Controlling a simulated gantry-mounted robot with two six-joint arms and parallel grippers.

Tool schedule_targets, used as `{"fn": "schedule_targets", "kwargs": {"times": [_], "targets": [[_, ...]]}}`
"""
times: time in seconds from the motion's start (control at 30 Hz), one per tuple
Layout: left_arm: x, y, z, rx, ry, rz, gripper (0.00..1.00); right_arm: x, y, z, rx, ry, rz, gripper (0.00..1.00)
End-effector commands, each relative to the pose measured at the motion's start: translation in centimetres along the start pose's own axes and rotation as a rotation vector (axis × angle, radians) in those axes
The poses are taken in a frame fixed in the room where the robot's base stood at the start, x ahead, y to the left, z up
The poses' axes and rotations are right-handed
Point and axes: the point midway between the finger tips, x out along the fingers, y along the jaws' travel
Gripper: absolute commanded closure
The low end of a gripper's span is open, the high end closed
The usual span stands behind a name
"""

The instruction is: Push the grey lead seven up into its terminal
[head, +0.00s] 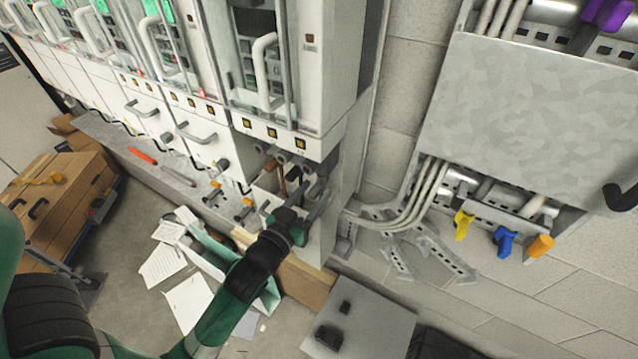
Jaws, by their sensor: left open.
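My left gripper (307,197), on a green and black arm from the lower left, is open just below the right-hand cabinet (318,138). Its fingers point up toward a row of round grey terminals (283,157) under the cabinet's lower edge. A copper-brown lead (281,182) hangs beside the fingers on their left. The grey lead cannot be told apart from the dark fingers and grey fittings there. I cannot tell whether the fingers surround it or touch it. No lead number is readable. My right gripper is not in view.
Orange-tipped fittings (246,204) stand left of the gripper. A red-handled tool (142,155) lies on the ledge. White pipes (428,195) and a grey panel (535,110) are at right. Papers (163,264) and a green open box (222,250) lie below.

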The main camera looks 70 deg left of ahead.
Motion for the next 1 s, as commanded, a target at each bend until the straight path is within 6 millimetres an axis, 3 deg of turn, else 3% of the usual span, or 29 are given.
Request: {"fn": "schedule_targets", "kwargs": {"times": [0.2, 0.47, 0.8, 1.0], "targets": [[2.6, 0.0, 0.0, 0.0, 0.0, 0.0, 0.43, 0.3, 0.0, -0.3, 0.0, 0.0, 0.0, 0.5], [2.8, 0.0, 0.1, 0.0, 0.0, 0.001, 0.43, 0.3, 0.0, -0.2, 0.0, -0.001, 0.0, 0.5], [2.8, 0.0, 0.0, 0.0, 0.0, 0.001, 1.0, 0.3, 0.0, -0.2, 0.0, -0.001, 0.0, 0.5], [2.8, 0.0, 0.0, 0.0, 0.0, 0.001, 1.0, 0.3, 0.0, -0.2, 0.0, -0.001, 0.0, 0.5]]}}
